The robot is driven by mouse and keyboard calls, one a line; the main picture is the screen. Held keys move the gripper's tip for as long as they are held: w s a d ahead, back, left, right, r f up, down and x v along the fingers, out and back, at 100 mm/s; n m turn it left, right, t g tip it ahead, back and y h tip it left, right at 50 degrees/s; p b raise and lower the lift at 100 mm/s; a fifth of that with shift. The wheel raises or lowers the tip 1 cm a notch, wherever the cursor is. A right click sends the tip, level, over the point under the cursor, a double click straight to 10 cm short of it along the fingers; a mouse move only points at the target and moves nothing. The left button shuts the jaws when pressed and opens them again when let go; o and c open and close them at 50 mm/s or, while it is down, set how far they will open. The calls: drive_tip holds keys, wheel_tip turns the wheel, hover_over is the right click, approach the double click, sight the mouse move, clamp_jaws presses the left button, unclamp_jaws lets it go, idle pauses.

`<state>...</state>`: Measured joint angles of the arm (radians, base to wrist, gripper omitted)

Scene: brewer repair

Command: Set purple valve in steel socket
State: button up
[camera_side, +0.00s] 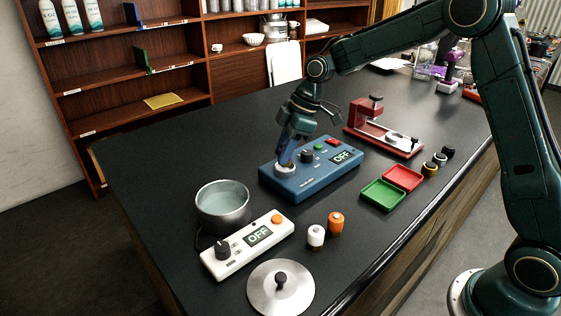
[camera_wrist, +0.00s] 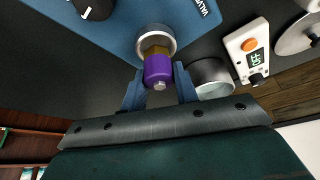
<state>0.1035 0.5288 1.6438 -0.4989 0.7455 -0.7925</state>
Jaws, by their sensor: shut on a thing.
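The purple valve (camera_wrist: 158,70), with a brass-coloured lower part, is between my gripper's two fingers (camera_wrist: 159,80) in the wrist view. My gripper is shut on it. The brass end lies over the round steel socket (camera_wrist: 153,29) on the blue valve box (camera_wrist: 104,28); I cannot tell how deep it sits. In the side view my gripper (camera_side: 287,152) is low over the left end of the blue box (camera_side: 312,180), at the steel socket (camera_side: 285,169). The valve is mostly hidden by the fingers there.
A steel pot (camera_side: 222,207) and a white controller reading OFF (camera_side: 247,246) stand to the left. A red clamp stand (camera_side: 385,134) is behind right. Green (camera_side: 383,195) and red (camera_side: 403,178) trays lie right. White and orange bottles (camera_side: 336,222) stand in front.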

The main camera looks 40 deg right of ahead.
drive_tip(key=shift+f, duration=1)
idle(1.9)
drive_tip(key=o, duration=1.5)
drive_tip(key=shift+o, duration=0.2)
drive_tip(key=shift+r, duration=0.1)
drive_tip(key=shift+r, duration=4)
